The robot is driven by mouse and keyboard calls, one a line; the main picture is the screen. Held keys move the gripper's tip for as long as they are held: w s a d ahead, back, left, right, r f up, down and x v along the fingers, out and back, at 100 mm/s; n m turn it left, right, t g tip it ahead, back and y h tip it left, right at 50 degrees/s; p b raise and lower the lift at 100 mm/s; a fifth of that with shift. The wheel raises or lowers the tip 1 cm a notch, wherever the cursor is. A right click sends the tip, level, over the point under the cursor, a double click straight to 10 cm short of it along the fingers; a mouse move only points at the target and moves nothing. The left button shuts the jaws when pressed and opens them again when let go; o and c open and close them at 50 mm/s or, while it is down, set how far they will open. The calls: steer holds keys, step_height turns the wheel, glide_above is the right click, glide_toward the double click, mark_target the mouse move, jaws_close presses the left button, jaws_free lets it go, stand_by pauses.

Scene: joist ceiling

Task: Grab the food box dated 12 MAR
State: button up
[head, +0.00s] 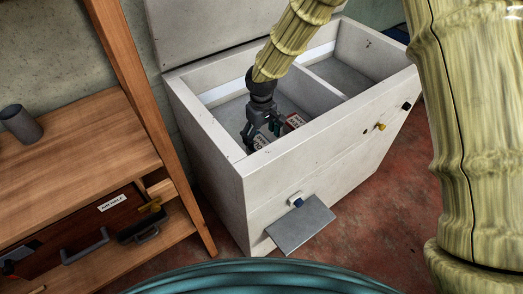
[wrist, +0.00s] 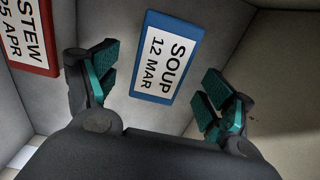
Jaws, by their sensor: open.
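The blue box (wrist: 166,57) reads "SOUP 12 MAR" on a white label. It lies in the left compartment of the white chest (head: 205,115). In the wrist view it shows between and beyond the open fingers of my gripper (wrist: 158,88), apart from both. In the head view my gripper (head: 263,135) reaches down into that compartment, and the soup box's label (head: 261,142) shows partly behind the fingers. A red box (head: 295,121) lies to its right there; in the wrist view this red box (wrist: 30,35) reads "STEW 25 APR", at upper left.
The chest's lid (head: 205,30) is up. A divider (head: 307,86) separates the left compartment from the empty-looking right one (head: 345,75). Chest walls stand close around my gripper. A grey flap (head: 301,224) juts from the front. A wooden shelf (head: 75,155) with a grey cup (head: 21,124) stands left.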

mark_target(261, 144)
steer(key=shift+a+f, duration=0.1)
steer(key=shift+f, duration=2.4)
steer(key=c, duration=1.3)
steer(key=shift+c, duration=0.7)
steer(key=shift+r, duration=0.15)
